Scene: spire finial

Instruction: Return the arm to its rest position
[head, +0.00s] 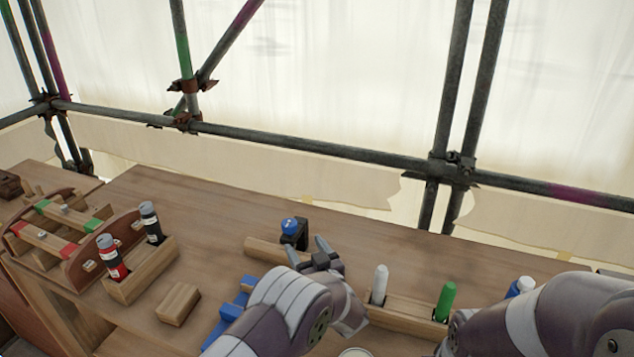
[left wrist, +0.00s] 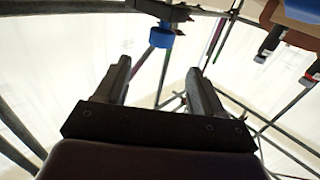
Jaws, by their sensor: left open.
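My left gripper (head: 307,246) is raised above the workbench (head: 215,225), near its middle, with its two fingers apart. In the left wrist view the left gripper (left wrist: 157,68) is open with nothing between its fingers. A blue knob (head: 289,225) on a black bracket (head: 298,240) stands just beyond the fingers in the head view. A blue piece (left wrist: 162,38) shows past the fingertips in the wrist view, apart from them. My right arm (head: 560,318) fills the lower right corner, and its gripper is out of frame.
Two bottles, red (head: 111,258) and black (head: 151,222), stand in a wooden holder (head: 150,280). A wooden block (head: 178,303) lies beside it. White (head: 379,284) and green (head: 446,301) markers stand upright in a rack. Scaffold tubes (head: 300,144) run behind the bench.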

